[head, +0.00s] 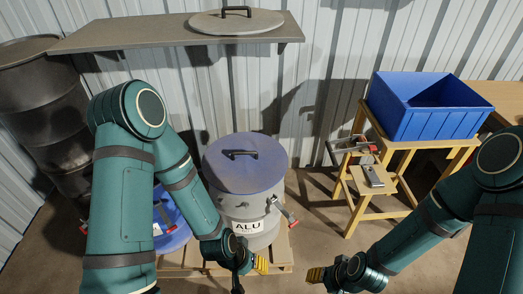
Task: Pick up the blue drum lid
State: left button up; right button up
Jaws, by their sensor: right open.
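The blue drum lid (262,173) with a black bar handle (240,154) lies on top of a grey drum (248,215) labelled ALU, in the middle of the head view. My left gripper (251,268) is low in front of this drum, below the label and apart from the lid. Whether its fingers are apart is not clear. My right gripper (316,275) is open and empty, low and to the right of the drum, pointing left. Its far finger is hard to make out.
A blue drum (174,222) stands left of the ALU drum, partly behind my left arm. Both are on a wooden pallet (284,262). A shelf (160,35) above carries a grey lid (237,22). A blue bin (425,105) sits on a wooden stand at right. A dark drum stands left.

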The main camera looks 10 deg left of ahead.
aim_at(243, 163)
jog(key=z, duration=3.25)
jog(key=k+j+u, duration=0.1)
jog(key=u, duration=3.65)
jog(key=i+l, duration=0.55)
jog(key=l+u, duration=0.05)
jog(key=l, duration=0.05)
